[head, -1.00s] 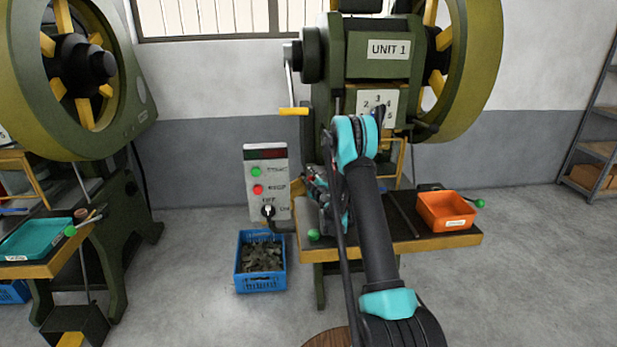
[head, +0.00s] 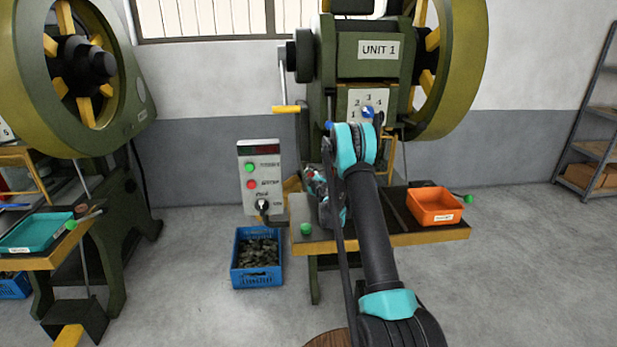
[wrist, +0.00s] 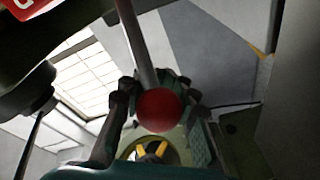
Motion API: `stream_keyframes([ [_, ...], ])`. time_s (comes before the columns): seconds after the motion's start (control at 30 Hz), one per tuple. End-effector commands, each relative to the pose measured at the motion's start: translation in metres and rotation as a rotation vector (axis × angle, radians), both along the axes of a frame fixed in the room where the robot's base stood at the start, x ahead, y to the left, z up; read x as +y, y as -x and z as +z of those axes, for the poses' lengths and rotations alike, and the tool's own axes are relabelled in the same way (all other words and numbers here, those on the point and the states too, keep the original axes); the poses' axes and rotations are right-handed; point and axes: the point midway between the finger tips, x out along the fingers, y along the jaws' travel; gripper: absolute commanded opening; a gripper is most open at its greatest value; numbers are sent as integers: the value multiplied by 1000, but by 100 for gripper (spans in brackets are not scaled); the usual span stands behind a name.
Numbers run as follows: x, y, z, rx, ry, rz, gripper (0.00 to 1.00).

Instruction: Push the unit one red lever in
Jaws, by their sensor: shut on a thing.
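The unit one press (head: 375,60) is a green machine with a "UNIT 1" plate. In the wrist view, the red lever shows as a grey rod ending in a round red knob (wrist: 158,110). The dark fingers of my gripper (wrist: 155,92) are closed around the lever at the knob. In the head view, my gripper (head: 322,190) is above the left part of the press table, largely hidden by my arm. Only small red patches show there, and I cannot tell whether they are the knob.
A control box (head: 262,185) with green and red buttons stands left of the table. A blue crate (head: 257,280) of scrap is on the floor below it. An orange bin (head: 434,218) sits on the table (head: 400,240) at right. Another press stands at far left.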

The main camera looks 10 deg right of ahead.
Motion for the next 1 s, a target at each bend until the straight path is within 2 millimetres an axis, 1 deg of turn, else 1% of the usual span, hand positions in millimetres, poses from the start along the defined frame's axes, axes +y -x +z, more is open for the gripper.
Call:
stream_keyframes([
  [0.03, -7, -4, 0, -1, 0, -3, 0],
  [0.1, -13, -4, 0, 0, 0, -2, 0],
  [0.23, -22, -4, 1, 0, 0, -2, 0],
  [0.57, -27, -4, 1, 0, 0, -5, 0],
  [0.6, -28, -4, 1, 0, 0, -6, 26],
  [0.7, -27, -3, 1, 0, 0, -5, 39],
  [0.8, -26, -3, 1, 0, 0, -4, 50],
  [1.0, -25, -3, 0, 0, 0, -2, 50],
])
